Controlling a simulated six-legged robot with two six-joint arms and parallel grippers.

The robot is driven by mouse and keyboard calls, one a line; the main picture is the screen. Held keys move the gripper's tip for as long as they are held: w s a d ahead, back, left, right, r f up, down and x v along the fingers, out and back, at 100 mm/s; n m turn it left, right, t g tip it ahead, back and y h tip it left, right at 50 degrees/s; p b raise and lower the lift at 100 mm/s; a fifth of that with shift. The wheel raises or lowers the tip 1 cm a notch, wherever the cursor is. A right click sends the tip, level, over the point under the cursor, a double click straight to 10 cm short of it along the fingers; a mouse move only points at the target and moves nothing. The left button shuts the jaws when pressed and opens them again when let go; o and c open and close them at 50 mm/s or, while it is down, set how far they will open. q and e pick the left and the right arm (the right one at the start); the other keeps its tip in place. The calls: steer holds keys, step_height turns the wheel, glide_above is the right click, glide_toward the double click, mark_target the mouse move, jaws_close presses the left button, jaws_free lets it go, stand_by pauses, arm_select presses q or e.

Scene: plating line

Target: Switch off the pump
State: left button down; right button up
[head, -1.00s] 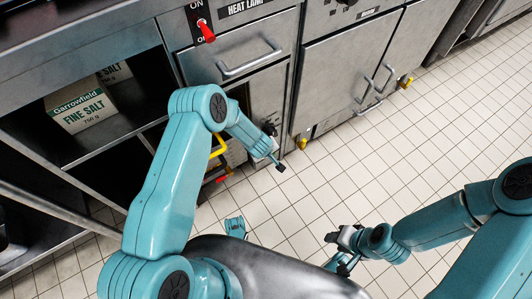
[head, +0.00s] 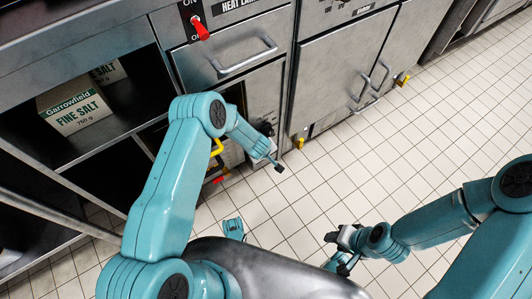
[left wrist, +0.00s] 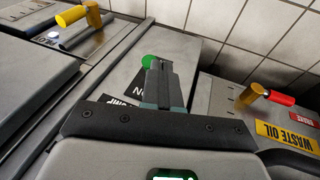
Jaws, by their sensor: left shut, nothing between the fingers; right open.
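In the left wrist view a round green part (left wrist: 149,61) shows just beyond my left gripper's fingertips. It sits by a black plate (left wrist: 142,82) with white lettering, partly covered by the fingers. A black label (left wrist: 118,103) reading PUMP upside down lies nearer, also partly hidden. My left gripper (left wrist: 160,66) is shut and empty, with its tips over the plate; I cannot tell if they touch. In the head view my left gripper (head: 276,165) hangs low by the cabinet fronts. My right gripper (head: 338,249) is open and empty above the floor.
A red-handled drain valve (left wrist: 265,93) stands by a yellow WASTE OIL label (left wrist: 286,138). A yellow-handled valve (left wrist: 84,14) is at upper left. The heat lamp switch (head: 200,28) has a red lever. A salt box (head: 73,107) sits on a shelf. Tiled floor (head: 440,130) is clear at right.

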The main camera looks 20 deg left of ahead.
arm_select(q)
steer(key=shift+s+d+f, duration=0.15)
steer(key=shift+d+f, duration=0.1)
steer(key=shift+f, duration=0.1)
arm_select(e)
steer(key=shift+d+f, duration=0.1)
steer(key=shift+f, duration=0.05)
arm_select(q)
steer(key=shift+s+d+f+b, duration=0.15)
steer(key=shift+f+b, duration=0.1)
steer(key=shift+f, duration=0.1)
steer(key=shift+s+d+f+b, duration=0.1)
steer(key=shift+d+f+b, duration=0.05)
steer(key=shift+f+b, duration=0.15)
arm_select(e)
steer(key=shift+s+d+f, duration=0.1)
steer(key=shift+d+f, duration=0.2)
arm_select(q)
steer(key=shift+r+p, duration=0.65)
steer(key=shift+r, duration=0.15)
arm_select(e)
steer(key=shift+r, duration=0.65)
